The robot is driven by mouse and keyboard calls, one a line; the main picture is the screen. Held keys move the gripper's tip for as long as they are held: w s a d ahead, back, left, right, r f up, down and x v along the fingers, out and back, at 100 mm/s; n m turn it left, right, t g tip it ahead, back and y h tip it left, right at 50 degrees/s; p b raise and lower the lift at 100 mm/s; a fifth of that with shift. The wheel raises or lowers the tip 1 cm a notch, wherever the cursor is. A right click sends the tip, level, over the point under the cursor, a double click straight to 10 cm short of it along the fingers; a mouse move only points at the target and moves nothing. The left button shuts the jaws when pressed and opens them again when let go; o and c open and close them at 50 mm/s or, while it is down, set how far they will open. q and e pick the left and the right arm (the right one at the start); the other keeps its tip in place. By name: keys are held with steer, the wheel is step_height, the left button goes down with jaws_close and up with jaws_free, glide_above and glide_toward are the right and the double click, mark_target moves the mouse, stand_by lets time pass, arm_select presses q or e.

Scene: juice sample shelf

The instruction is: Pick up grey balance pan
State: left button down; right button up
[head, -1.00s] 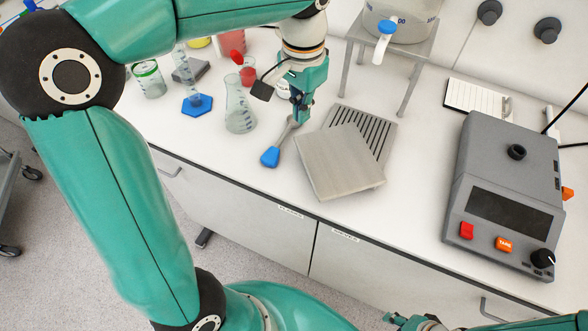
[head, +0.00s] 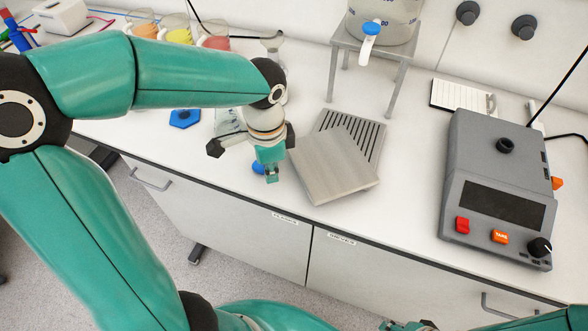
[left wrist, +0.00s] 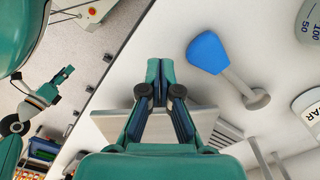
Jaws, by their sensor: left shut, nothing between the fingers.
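The grey balance pan (head: 331,166) is a flat square plate. It lies at an angle partly over a dark-slotted grey rack (head: 362,130) near the counter's front edge. In the left wrist view the pan (left wrist: 103,123) shows partly behind my left gripper. My left gripper (head: 271,179) is shut and empty, pointing down just left of the pan; its closed fingertips (left wrist: 160,66) show in the left wrist view. My right gripper (head: 405,326) is cut off at the bottom edge, and its fingers are too small to read.
A blue-handled tool (left wrist: 208,52) lies left of the pan, mostly hidden in the head view. A grey balance base (head: 500,185) without a pan stands at right. A stand (head: 372,48) holding a tapped container is behind. Beakers (head: 177,28) stand at back left.

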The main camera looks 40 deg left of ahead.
mark_target(298, 168)
arm_select(q)
steer(key=w+d, duration=0.1)
steer(key=w+d+p, duration=0.1)
steer(key=shift+w+d+f, duration=0.1)
steer(key=shift+w+d, duration=0.05)
steer(key=shift+w, duration=0.15)
steer(key=shift+w+d, duration=0.2)
steer(key=shift+w, duration=0.05)
steer(key=shift+w+d, duration=0.65)
steer(key=shift+w, duration=0.15)
steer(key=shift+s+a, duration=0.15)
steer(key=shift+s, duration=0.05)
